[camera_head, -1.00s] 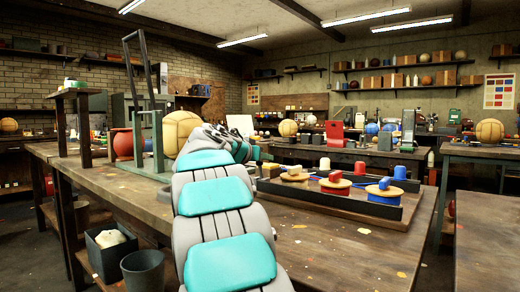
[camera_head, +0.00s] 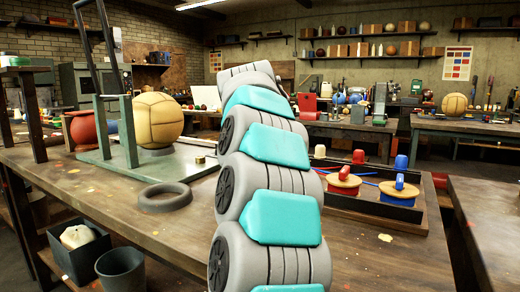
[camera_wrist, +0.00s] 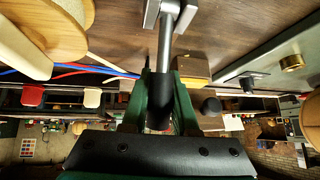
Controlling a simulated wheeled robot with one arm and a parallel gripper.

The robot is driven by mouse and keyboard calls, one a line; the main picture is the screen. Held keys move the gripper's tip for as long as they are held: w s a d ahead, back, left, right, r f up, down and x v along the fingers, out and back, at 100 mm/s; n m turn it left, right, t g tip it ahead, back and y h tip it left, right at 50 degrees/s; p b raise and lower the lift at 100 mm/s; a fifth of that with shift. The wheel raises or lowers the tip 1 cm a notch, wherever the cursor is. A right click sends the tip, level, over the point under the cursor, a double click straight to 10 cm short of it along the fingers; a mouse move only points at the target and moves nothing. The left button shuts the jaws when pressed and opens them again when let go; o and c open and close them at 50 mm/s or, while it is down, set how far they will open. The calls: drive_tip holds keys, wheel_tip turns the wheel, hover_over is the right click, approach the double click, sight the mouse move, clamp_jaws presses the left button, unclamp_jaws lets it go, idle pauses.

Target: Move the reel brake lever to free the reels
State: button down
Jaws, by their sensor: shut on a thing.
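In the wrist view the brake lever is a grey metal rod (camera_wrist: 177,42) with a dark grip at its end and a metal bracket at its base. My gripper (camera_wrist: 161,88) has its green fingers shut around the lever's dark grip. In the head view my arm hides the gripper and the lever. Two wooden-topped reels, one with a red spool (camera_head: 343,184) and one with a blue spool (camera_head: 399,193), sit in a black-walled rack (camera_head: 372,210) right of my arm. Part of a wooden reel (camera_wrist: 50,32) shows in the wrist view. Red and blue strands run beside the lever.
A tan ball (camera_head: 158,120) sits on a stand with an upright frame (camera_head: 129,130) left of my arm. A grey ring (camera_head: 164,196) lies on the bench. Bins stand below the front edge. Bench right of my arm is clear in front of the rack.

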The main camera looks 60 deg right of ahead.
idle(0.4)
drive_tip(key=c, duration=0.7)
unclamp_jaws()
drive_tip(key=v, duration=0.7)
drive_tip(key=shift+a+r+b, duration=0.1)
drive_tip(key=shift+r+b, duration=0.2)
drive_tip(key=shift+b, duration=0.05)
drive_tip(key=shift+a, duration=0.1)
